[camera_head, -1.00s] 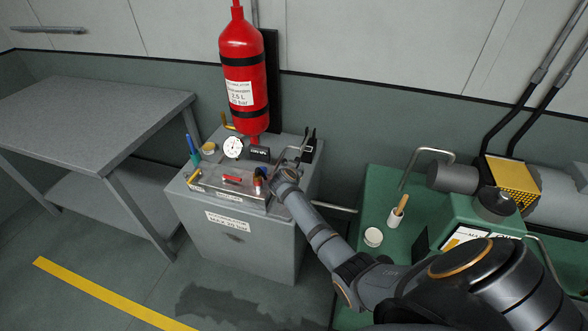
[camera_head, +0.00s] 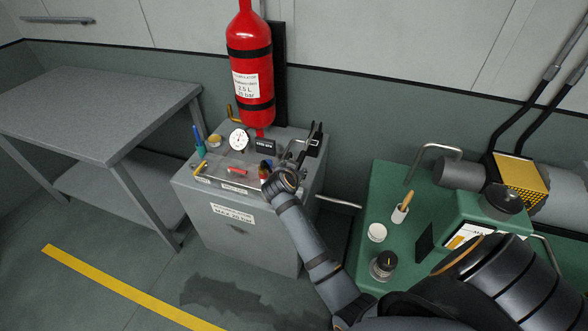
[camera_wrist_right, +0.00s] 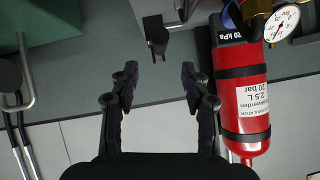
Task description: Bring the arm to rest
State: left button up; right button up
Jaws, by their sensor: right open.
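My right arm reaches from the lower right to the grey console (camera_head: 232,238), its wrist over the console's right side. My right gripper (camera_head: 313,133) is at the console's back right corner in the head view. In the right wrist view the gripper (camera_wrist_right: 158,76) is open, with nothing between its fingers. A small black block (camera_wrist_right: 155,33) on the console's edge lies just beyond the fingertips. The wrist hides part of the console's top in the head view. My left gripper is not in view.
A red accumulator bottle (camera_head: 249,62) stands behind the console; it also shows close to the right finger in the wrist view (camera_wrist_right: 241,98). A pressure gauge (camera_head: 238,139) and red handle (camera_head: 237,171) are on the console. A green machine (camera_head: 405,235) stands right, a grey table (camera_head: 95,100) left.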

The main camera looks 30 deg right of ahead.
jog(key=shift+s+a+r, duration=0.15)
jog(key=shift+s, duration=0.05)
dwell(0.4)
